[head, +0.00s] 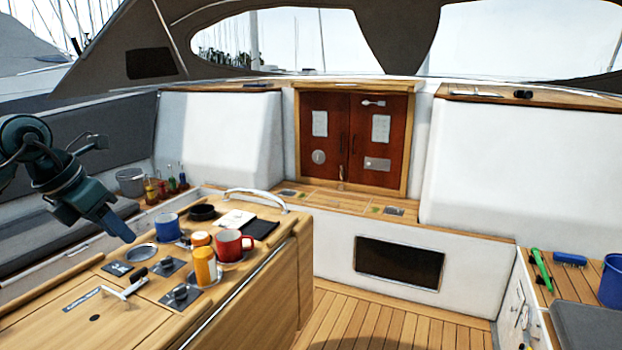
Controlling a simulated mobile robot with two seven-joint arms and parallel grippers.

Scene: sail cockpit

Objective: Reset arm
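My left arm comes in from the left edge. Its dark teal gripper (119,226) hangs over the left side of the wooden cockpit table (60,325), pointing down and to the right. I see a blue-grey finger part with nothing visibly held, but from this side I cannot tell whether the fingers are apart. The gripper appears above the table top, left of the blue mug (166,228). My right gripper is not in view.
A red mug (232,246), an orange bottle (205,267), a dark bowl (202,212) and a black notebook (261,229) crowd the table's far end. Wooden floor (385,325) lies clear to the right.

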